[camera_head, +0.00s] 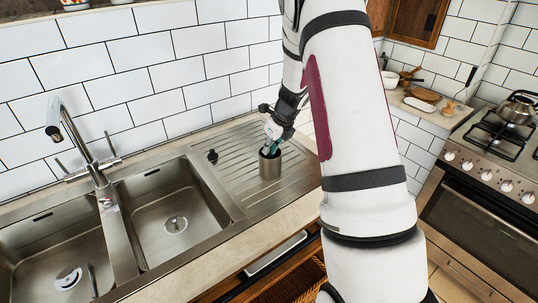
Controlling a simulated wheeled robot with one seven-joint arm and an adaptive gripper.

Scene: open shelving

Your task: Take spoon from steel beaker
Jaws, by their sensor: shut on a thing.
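The steel beaker (269,167) stands upright on the ribbed drainboard, right of the sink basins. My gripper (271,141) points down at the mouth of the beaker. It is shut on the spoon (278,144), of which only a small teal and pale part shows between the fingers and the rim. The rest of the spoon is hidden by the fingers and the beaker wall. I cannot tell how deep it sits in the beaker.
A tap (83,145) stands behind two sink basins (176,212). A small dark plug (212,156) lies left of the beaker. A gas hob with a kettle (516,107) is at right. White tiled wall rises close behind the drainboard.

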